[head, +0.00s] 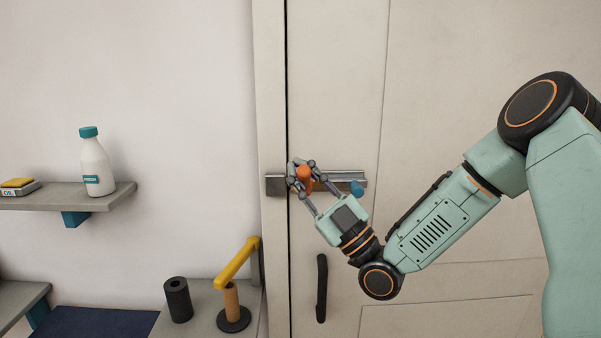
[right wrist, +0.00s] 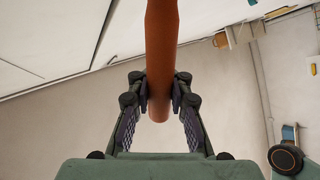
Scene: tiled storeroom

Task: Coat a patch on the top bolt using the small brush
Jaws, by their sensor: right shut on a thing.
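My right gripper (head: 304,176) is in front of the top bolt (head: 348,178), a grey metal bar with a blue knob (head: 357,188) across the door edge. The gripper is shut on an orange-brown handle (head: 304,173), which I take to be the small brush. In the right wrist view the handle (right wrist: 162,55) runs between the two fingers (right wrist: 160,100). I cannot make out the bristles, nor whether the brush touches the bolt. No coated patch can be told on the bolt. My left gripper is out of view.
The pale door (head: 450,60) has a black pull handle (head: 321,288). At the lower left a ledge holds a black cylinder (head: 178,300), a yellow arm (head: 238,264) and a wooden post (head: 231,300) on a black base. A wall shelf (head: 60,198) holds a white bottle (head: 95,165).

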